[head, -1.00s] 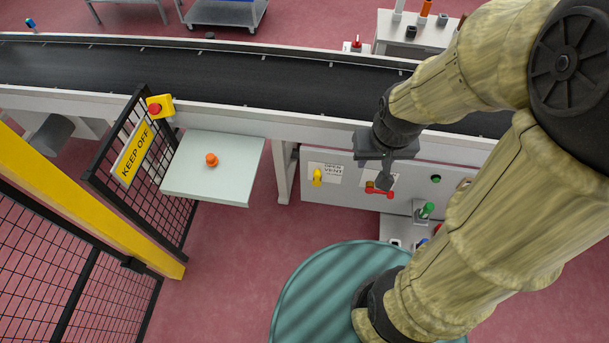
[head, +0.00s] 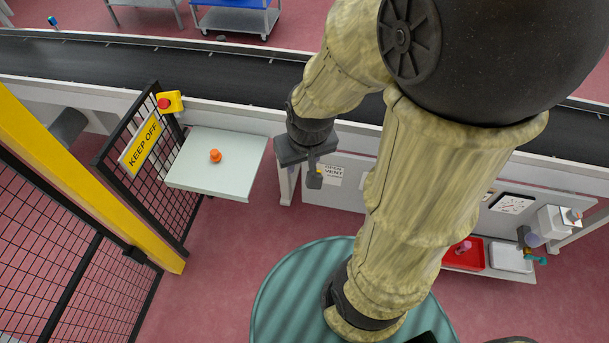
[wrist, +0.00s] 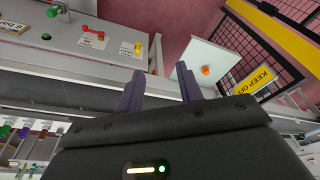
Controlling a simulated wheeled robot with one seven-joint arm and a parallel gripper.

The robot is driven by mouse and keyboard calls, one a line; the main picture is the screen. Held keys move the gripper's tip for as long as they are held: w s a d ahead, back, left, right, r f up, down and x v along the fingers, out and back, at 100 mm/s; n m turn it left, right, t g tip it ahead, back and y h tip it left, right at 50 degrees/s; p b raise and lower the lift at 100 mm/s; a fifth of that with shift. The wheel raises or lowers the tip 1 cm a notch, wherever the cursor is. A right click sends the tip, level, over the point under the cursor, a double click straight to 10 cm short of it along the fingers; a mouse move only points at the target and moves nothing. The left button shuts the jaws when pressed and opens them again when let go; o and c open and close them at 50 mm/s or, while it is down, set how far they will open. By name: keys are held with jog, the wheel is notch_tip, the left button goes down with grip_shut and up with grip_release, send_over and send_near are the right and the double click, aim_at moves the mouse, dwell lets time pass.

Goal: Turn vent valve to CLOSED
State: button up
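The vent valve's yellow handle (wrist: 138,48) shows in the wrist view on the grey panel, beside a white label (wrist: 127,48). In the head view that label (head: 332,175) reads OPEN and VENT, while the handle is hidden behind my gripper. My gripper (head: 314,178) hangs in front of the panel, just left of the label in that picture. In the wrist view my gripper (wrist: 158,78) has its two dark fingers apart with nothing between them. The yellow handle lies beyond the fingertips, nearer the left finger, with a gap visible.
A red handle (wrist: 93,35) and a green knob (wrist: 54,12) sit on the same panel. A pale shelf (head: 235,175) with an orange knob (head: 215,156) stands left, beside a black mesh fence with a KEEP OFF sign (head: 140,144). The conveyor (head: 220,70) runs above the panel.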

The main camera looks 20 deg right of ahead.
jog(key=shift+a, duration=0.25)
jog(key=shift+o, duration=0.4)
jog(key=shift+o, duration=1.1)
jog(key=shift+f, duration=0.15)
jog(key=w+f+m+t+h+b, duration=0.1)
jog(key=w+f+b, duration=0.4)
jog(key=f, duration=0.4)
jog(key=w+d+f+m+t+b, duration=0.1)
jog(key=w+f+m+t+b, duration=0.15)
jog(key=f+b, duration=0.45)
jog(key=w+f+m+h+b, duration=0.1)
jog(key=w+f+b, duration=0.35)
jog(key=f, duration=0.55)
jog(key=d+f+t+h+b, duration=0.2)
jog(key=f+t+b, duration=0.1)
jog(key=f+b, duration=0.5)
jog(key=w+d+f+t+h+b, duration=0.1)
jog(key=d+f+t+h+b, duration=0.2)
jog(key=f+b, duration=0.6)
jog(key=d+f+t+h+b, duration=0.2)
jog(key=f+t+b, duration=0.1)
jog(key=f+b, duration=0.5)
notch_tip(320, 180, down, 3)
jog(key=shift+w+d+n+h+b, duration=0.25)
jog(key=shift+w+n+h+b, duration=0.05)
jog(key=shift+n+h+b, duration=0.15)
